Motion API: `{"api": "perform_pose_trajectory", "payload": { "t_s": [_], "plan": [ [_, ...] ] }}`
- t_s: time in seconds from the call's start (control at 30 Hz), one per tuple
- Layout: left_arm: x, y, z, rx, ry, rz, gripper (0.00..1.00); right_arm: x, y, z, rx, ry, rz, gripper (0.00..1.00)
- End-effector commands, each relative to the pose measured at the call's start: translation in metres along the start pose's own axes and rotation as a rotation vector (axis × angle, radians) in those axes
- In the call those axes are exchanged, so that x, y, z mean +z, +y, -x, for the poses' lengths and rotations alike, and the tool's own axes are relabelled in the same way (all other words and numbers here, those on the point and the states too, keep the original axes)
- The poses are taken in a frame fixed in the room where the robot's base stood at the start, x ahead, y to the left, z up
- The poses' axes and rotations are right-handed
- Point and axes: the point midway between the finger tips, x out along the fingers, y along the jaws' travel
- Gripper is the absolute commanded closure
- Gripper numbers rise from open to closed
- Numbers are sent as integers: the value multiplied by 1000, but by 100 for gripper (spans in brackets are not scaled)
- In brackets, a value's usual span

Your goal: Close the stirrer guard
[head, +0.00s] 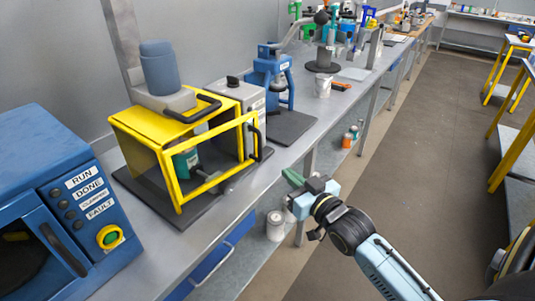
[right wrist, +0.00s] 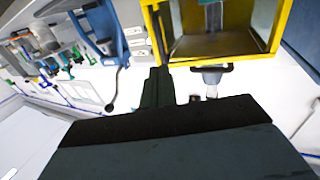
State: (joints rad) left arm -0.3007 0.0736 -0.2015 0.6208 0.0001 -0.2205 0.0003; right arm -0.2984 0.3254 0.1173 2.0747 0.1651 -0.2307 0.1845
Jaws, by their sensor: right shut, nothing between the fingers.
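The stirrer guard (head: 175,178) is a yellow frame around a stirrer on the bench. Its front panel, with a black handle (head: 257,143) at the right end, appears swung partly out from the box, hinged at the left. A blue motor (head: 160,67) sits on top and a green can (head: 185,163) stands inside. My right gripper (head: 291,177) is shut and empty, off the bench's front edge, right of the handle and apart from it. In the right wrist view its fingers (right wrist: 157,88) are together, with the yellow frame (right wrist: 222,62) beyond. My left gripper is out of view.
A blue machine (head: 55,200) with status labels stands left of the guard. A grey box (head: 236,93) and a blue press (head: 277,72) stand behind it to the right. Cans sit on the shelf below the bench (head: 150,262). The floor aisle (head: 420,130) is clear.

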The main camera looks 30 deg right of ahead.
Motion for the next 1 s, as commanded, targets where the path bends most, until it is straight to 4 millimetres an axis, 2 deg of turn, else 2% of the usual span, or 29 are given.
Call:
{"api": "perform_pose_trajectory", "payload": {
  "t_s": [0.03,0.3,0.5,0.7,1.0],
  "plan": [
    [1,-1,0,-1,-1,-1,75,-1,0,-11,0,3,1,100],
    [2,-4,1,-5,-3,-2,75,-1,0,-62,0,1,1,100],
    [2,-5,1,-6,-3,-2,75,0,0,-92,0,0,1,100],
    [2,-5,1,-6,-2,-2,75,0,0,-106,-1,-1,1,100],
    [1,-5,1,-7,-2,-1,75,1,0,-108,-1,-2,1,100]
  ]
}}
